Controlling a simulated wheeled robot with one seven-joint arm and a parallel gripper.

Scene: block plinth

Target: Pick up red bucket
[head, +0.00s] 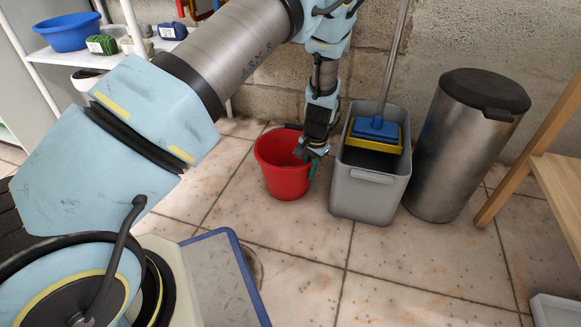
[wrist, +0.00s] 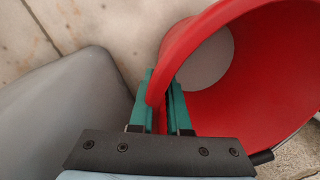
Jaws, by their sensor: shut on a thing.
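The red bucket (head: 281,174) is upright on the tiled floor in the head view, left of a grey bin. It looks empty inside. My gripper (head: 312,160) reaches down to the bucket's right rim. In the wrist view the red bucket (wrist: 262,85) fills the right side, and my gripper's green fingers (wrist: 161,100) sit on either side of its wall, shut on the rim. In the head view part of the bucket's rim is hidden behind my gripper.
A grey bin (head: 370,190) holding a mop with a blue and yellow head (head: 376,132) stands close right of the bucket. Beyond it is a metal trash can (head: 460,150). A wooden frame (head: 560,180) is at the far right.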

